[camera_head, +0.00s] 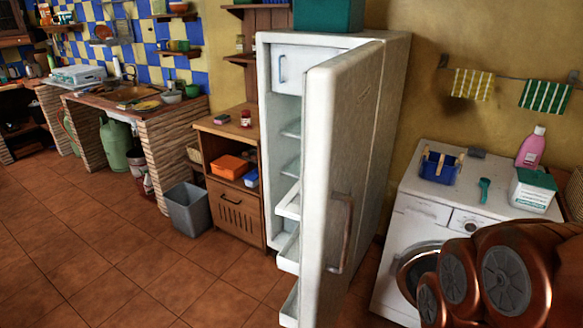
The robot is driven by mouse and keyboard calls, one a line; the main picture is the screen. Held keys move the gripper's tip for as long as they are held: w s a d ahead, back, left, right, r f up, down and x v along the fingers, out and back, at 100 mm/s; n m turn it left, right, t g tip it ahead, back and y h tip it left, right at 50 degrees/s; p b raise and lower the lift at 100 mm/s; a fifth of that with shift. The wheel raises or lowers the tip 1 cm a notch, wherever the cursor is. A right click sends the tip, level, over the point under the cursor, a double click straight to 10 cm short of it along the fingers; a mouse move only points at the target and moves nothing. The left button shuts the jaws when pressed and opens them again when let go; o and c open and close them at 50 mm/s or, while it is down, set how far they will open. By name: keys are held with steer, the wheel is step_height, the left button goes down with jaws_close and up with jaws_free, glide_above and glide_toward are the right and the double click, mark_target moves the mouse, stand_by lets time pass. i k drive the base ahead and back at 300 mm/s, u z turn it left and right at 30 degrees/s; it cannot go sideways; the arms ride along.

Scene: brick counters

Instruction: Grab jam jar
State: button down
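A small red jar with a pale band (246,119), which looks like the jam jar, stands upright on top of the wooden cabinet (228,130), left of the fridge. It is small in the picture and its label cannot be read. Copper-coloured links of my arm fill the lower right corner, in front of the washing machine. My gripper is not in view, so I cannot see whether it is open or shut. The arm links are far from the jar, on the other side of the fridge.
The fridge (390,110) stands with its door (345,150) wide open, jutting forward between my arm and the cabinet. A washing machine (410,207) stands right, with bottle and boxes on top. A grey bin (187,211) is left of the cabinet. The tiled floor at left is clear.

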mark_target(246, 118)
steer(key=k, duration=0.6)
steer(key=u, duration=0.9)
steer(key=i, duration=1.35)
steer(key=u, duration=0.9)
steer(key=i, duration=1.75)
steer(key=z, duration=0.75)
steer(key=i, duration=1.5)
steer(key=z, duration=1.2)
steer(key=i, duration=0.25)
steer(key=z, duration=0.1)
